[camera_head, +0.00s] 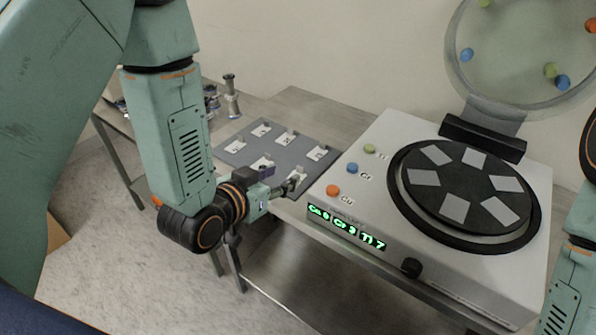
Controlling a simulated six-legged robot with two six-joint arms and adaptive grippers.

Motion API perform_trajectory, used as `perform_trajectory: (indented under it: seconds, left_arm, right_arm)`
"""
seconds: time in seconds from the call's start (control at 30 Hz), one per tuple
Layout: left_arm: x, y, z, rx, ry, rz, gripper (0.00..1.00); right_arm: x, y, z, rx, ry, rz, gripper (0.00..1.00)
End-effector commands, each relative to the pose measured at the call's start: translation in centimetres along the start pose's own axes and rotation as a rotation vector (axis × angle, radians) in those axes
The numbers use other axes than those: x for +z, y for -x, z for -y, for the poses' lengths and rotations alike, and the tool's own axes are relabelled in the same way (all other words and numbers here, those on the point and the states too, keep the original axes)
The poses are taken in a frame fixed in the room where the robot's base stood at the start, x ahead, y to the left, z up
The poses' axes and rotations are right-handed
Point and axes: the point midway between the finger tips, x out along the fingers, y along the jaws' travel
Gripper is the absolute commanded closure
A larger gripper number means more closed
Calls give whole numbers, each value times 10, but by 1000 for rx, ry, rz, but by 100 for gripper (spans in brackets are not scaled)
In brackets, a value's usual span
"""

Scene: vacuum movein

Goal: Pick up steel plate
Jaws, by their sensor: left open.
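Several small pale plates stand on a grey mat (227,150) on the metal table, left of the white machine. They include a back-left plate (262,129), a right plate (318,152) and a front-right plate (298,175). Their markings are too small to read, so I cannot tell which is the steel plate. My left gripper (291,186) is low at the mat's front-right corner, with its tips right by the front-right plate. It is open; I cannot tell whether it touches that plate. My right gripper is out of view; only part of that arm shows at the right edge.
The white machine (340,240) has a black turntable (465,185) bearing several light plates, coloured buttons, a green display and a black knob (411,267). Its round clear lid (520,60) is raised. Metal fittings (231,95) stand at the back left.

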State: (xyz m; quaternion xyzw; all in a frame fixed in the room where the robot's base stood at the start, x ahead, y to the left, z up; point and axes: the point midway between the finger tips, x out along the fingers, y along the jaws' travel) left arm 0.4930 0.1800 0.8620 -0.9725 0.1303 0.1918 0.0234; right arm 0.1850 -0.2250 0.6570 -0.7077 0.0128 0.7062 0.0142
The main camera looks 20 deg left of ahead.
Motion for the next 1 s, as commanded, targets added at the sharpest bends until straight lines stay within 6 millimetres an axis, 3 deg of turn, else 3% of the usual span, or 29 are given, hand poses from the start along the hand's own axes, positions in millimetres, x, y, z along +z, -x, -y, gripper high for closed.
perform_trajectory:
  seconds: [0.6, 0.9, 1.0]
  left_arm:
    - [5, -71, 2, 1, -2, 0, 57]
    - [3, -77, 2, 0, 0, 1, 57]
    - [3, -77, 2, 0, 0, 1, 64]
  right_arm:
    - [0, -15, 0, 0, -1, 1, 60]
    - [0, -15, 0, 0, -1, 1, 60]
    - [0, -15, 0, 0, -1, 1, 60]
